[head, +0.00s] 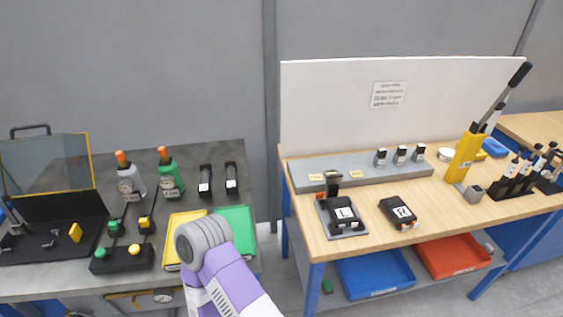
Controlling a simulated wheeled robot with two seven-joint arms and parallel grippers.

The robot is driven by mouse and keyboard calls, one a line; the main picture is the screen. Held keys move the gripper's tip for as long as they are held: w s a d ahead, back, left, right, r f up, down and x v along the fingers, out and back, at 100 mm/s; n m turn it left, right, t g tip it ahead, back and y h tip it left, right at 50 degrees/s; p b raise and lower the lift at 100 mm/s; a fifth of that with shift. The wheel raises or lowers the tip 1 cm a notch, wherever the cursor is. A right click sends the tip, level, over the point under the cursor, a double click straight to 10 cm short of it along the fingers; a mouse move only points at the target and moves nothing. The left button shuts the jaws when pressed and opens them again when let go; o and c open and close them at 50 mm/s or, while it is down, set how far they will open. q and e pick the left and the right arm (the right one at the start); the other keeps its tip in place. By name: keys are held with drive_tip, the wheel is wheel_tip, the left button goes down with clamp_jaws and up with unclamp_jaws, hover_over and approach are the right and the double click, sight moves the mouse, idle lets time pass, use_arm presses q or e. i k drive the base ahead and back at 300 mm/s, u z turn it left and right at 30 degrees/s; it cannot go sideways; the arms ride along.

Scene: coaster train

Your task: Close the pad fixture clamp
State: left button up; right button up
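A likely pad fixture (362,232) lies near the left front of the wooden bench: a grey plate bearing a dark block with a white label. A dark upright piece (332,181) stands at its back edge and looks like the clamp arm, raised; its exact shape is too small to tell. A second dark labelled block (401,212) lies on the bench to the right of the fixture, apart from it. Neither of my grippers shows; only a purple and grey link of one of my arms rises at the bottom middle, left of the wooden bench.
A grey rack (400,172) with small dark items runs behind the fixture. A yellow lever press (463,160) stands farther right. Blue (375,275) and red (455,257) bins sit below. A dark bench with yellow (178,240) and green (238,222) trays stands left, across a gap.

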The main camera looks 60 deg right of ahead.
sight(332, 178)
drive_tip(key=u, duration=0.05)
drive_tip(key=k, duration=0.85)
drive_tip(key=z, duration=1.4)
drive_tip(key=i, duration=0.15)
drive_tip(key=u, duration=0.1)
